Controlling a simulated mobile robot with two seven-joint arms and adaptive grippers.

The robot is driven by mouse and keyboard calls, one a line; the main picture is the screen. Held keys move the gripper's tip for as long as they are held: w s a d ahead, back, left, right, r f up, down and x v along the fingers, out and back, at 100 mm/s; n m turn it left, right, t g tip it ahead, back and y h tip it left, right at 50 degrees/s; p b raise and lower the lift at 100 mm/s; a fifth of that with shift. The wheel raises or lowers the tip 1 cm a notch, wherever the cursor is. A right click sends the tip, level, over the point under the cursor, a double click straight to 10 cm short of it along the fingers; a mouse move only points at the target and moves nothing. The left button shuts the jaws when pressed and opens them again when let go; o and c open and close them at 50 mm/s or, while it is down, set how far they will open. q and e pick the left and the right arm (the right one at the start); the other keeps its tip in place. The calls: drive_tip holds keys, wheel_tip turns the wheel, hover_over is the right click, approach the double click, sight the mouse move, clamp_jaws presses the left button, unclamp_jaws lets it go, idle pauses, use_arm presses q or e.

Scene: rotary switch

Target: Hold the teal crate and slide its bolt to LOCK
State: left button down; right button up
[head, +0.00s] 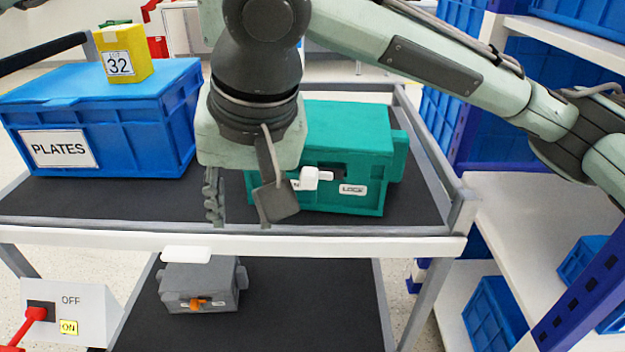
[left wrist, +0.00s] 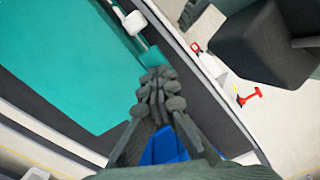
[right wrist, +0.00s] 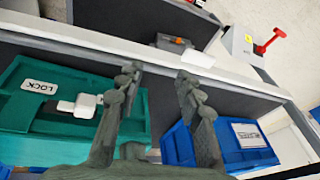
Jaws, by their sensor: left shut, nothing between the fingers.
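The teal crate (head: 345,135) sits on the cart's upper shelf; it also shows in the left wrist view (left wrist: 60,60) and right wrist view (right wrist: 40,115). Its white bolt (head: 310,178) is at the left of a dark front slot, and the LOCK label (head: 353,189) is to its right. Another label is partly hidden behind my right gripper (head: 237,208). That gripper is open at the crate's left end; in the right wrist view a teal end flange (right wrist: 141,112) shows between its fingers. My left gripper (left wrist: 160,85) is shut and empty, beside the crate; the head view does not show it.
A blue PLATES crate (head: 100,110) with a yellow 32 box (head: 122,58) stands left of the teal crate. A grey box (head: 200,283) with an orange bolt is on the lower shelf. A red-lever switch box (head: 75,310) is at lower left. Shelving (head: 540,215) stands at right.

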sight(307, 184)
drive_tip(key=d+r+m+t+h, duration=0.2)
drive_tip(key=d+r+m+h, duration=0.1)
drive_tip(key=d+r, duration=0.5)
drive_tip(key=shift+w+a+x, duration=0.15)
drive_tip(key=shift+a+x, duration=0.05)
drive_tip(key=shift+x, duration=1)
drive_tip(key=shift+w+a+x, duration=0.1)
drive_tip(key=shift+a+x, duration=0.1)
drive_tip(key=shift+x, duration=1)
drive_tip(key=shift+w+a+x, duration=0.15)
drive_tip(key=shift+a+x, duration=0.05)
drive_tip(key=shift+x, duration=1)
drive_tip(key=shift+r, duration=0.15)
clamp_jaws()
